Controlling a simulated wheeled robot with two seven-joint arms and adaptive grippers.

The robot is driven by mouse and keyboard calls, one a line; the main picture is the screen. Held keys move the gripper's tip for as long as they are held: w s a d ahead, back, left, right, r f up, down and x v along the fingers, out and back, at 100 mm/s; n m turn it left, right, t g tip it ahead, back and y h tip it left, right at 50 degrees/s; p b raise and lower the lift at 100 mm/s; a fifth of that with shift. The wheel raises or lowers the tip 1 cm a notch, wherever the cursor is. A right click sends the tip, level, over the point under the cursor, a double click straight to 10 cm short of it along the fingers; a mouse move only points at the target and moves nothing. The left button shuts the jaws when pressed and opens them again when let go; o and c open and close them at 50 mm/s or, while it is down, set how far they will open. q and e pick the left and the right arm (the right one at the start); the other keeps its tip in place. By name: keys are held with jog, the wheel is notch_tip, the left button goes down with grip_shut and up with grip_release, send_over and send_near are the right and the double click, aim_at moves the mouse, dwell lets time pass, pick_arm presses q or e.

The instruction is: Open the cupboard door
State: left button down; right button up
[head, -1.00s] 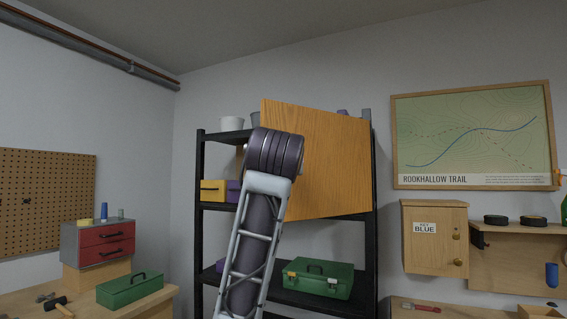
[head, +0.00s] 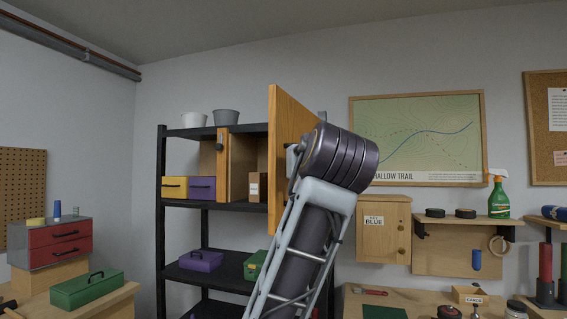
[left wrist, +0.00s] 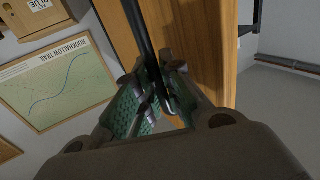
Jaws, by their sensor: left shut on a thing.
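The cupboard's wooden door (head: 290,125) stands swung far out toward me, seen at a steep angle, in the head view. The opening to its left shows part of the wooden inside (head: 243,160) and a small labelled box (head: 257,187). In the left wrist view my left gripper (left wrist: 165,95), with green-padded fingers, is shut on the black bar handle (left wrist: 144,35) of the door, whose wooden face (left wrist: 210,50) lies behind it. In the head view my arm hides most of this grip. My right gripper is in neither view.
The cupboard sits on a black shelf rack (head: 161,220) with yellow (head: 175,189) and purple (head: 202,188) boxes. A small key cabinet (head: 383,230) and a trail map (head: 420,135) are on the wall to the right. Benches stand at both sides.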

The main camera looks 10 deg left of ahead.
pick_arm(q)
jog(key=shift+s+d+n+y, duration=0.15)
jog(key=shift+d+y, duration=0.1)
jog(key=shift+d, duration=0.25)
jog(key=shift+s+d+n+y, duration=0.15)
jog(key=shift+d+y, duration=0.1)
jog(key=shift+d, duration=0.2)
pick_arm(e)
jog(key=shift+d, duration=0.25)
pick_arm(q)
jog(key=shift+w, duration=0.1)
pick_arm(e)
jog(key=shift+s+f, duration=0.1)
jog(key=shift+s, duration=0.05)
pick_arm(q)
jog(key=c, duration=1.5)
grip_release()
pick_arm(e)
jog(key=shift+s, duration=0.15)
pick_arm(q)
jog(key=v, duration=1.2)
jog(key=shift+r, duration=0.1)
jog(key=shift+w, duration=0.1)
